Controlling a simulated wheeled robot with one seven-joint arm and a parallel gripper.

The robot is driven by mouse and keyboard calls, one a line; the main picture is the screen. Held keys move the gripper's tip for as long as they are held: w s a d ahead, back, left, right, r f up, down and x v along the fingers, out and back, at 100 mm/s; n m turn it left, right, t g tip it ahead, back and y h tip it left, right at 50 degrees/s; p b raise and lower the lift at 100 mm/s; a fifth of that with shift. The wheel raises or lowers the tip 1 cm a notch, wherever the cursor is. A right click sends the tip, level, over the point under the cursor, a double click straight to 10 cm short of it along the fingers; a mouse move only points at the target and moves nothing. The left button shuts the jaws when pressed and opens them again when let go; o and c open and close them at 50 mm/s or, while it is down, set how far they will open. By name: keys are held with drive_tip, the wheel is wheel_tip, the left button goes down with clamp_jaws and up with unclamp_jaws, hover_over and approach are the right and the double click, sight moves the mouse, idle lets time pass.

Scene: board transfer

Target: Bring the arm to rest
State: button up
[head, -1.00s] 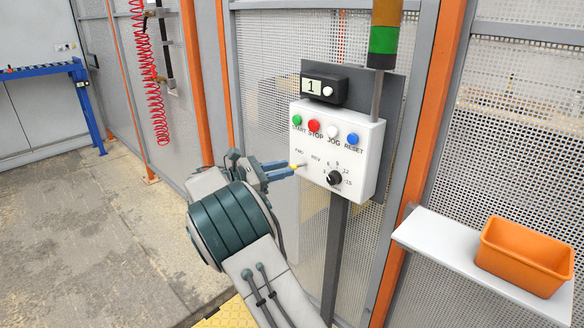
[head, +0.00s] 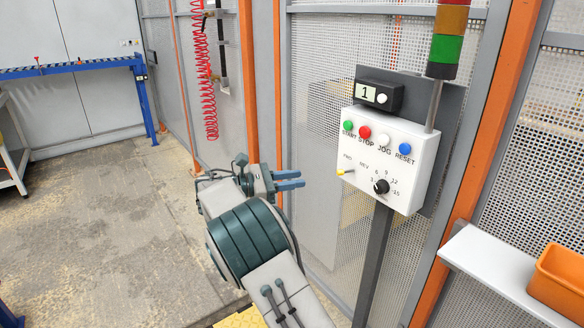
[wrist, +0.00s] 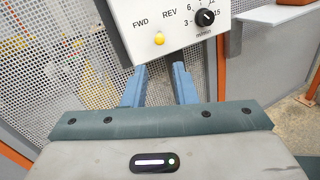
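My gripper (head: 289,180) is held in the air to the left of the white control box (head: 398,150), clear of it. In the wrist view my gripper's two blue-grey fingers (wrist: 159,67) stand apart with nothing between them. The yellow-tipped FWD/REV switch (head: 346,171) is on the box's lower left, and it also shows in the wrist view (wrist: 159,39) beyond the fingertips. A black speed knob (head: 381,187) is to its right. Green, red, white and blue buttons line the box's top. The small display (head: 368,93) above reads 1.
Mesh fence panels with orange posts (head: 485,130) stand behind the box. A white shelf (head: 485,255) with an orange bin (head: 560,280) is at the right. A red coiled hose (head: 205,85) and a blue roller conveyor (head: 75,70) are at the back left. The floor at left is open.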

drive_tip(key=s+d+r+m+g+y+p, duration=0.3)
drive_tip(key=s+d+m+y, duration=0.45)
drive_tip(key=s+d, duration=0.65)
drive_tip(key=s+f+m+t+y+p, duration=0.1)
drive_tip(key=s+m+y+p, duration=0.3)
drive_tip(key=s, duration=1.7)
drive_tip(key=m+y, duration=0.5)
drive_tip(key=m, duration=0.3)
drive_tip(key=shift+s+d+f+y, duration=0.25)
drive_tip(key=shift+d+f+y, duration=0.1)
